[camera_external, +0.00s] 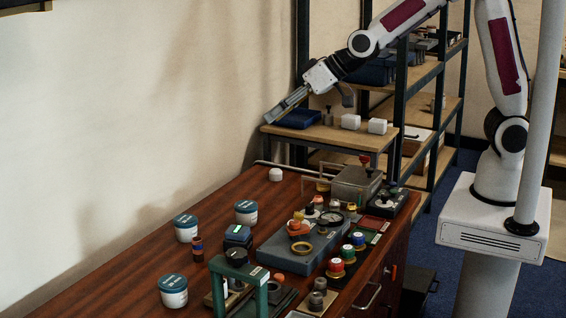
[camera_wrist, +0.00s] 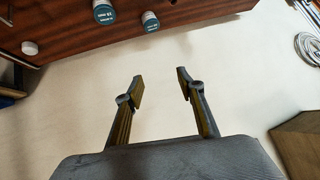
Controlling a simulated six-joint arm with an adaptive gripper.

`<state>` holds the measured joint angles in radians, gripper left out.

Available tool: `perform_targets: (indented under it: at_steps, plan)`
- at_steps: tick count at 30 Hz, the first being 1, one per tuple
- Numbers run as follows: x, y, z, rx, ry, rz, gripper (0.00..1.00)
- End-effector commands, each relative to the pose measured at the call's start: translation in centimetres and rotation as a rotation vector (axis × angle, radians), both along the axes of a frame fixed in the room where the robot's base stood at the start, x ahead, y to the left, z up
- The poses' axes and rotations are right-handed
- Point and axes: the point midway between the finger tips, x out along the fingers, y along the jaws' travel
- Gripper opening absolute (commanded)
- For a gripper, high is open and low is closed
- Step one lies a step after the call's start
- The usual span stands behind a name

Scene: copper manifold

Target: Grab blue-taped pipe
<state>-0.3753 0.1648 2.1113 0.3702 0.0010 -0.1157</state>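My gripper (camera_external: 277,112) is raised above the far end of the wooden table, beside the wall. In the wrist view my gripper (camera_wrist: 160,88) is open, with nothing between its fingers. A small upright cylinder (camera_external: 198,249), dark with copper-orange and bluish bands, stands on the table among white jars. It may be the blue-taped pipe, but it is too small to be sure. It is well apart from my gripper, toward the near left, and I cannot make it out in the wrist view.
White jars with teal lids (camera_external: 186,229) stand around the cylinder. A green frame (camera_external: 262,291) and a grey-blue fixture block (camera_external: 275,250) with several fittings lie to its right. A shelf (camera_external: 330,137) with a blue bin (camera_external: 299,119) and white boxes is near my gripper. The table's far left is mostly clear.

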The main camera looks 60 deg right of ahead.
Motion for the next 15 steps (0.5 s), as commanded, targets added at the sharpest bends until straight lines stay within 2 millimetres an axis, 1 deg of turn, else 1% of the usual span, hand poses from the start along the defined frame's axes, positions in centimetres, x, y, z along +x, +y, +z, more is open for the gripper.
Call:
perform_targets:
  at_steps: [1, 6, 11, 15]
  plan:
    - [0.6, 0.8, -0.8, 0.001, -0.004, 0.002, 0.38]
    - [2.7, 3.2, -2.8, 0.006, -0.034, -0.003, 0.38]
    - [4.5, 5.3, -4.9, 0.010, -0.063, -0.012, 0.38]
    - [5.7, 7.1, -7.0, 0.008, -0.088, -0.020, 0.38]
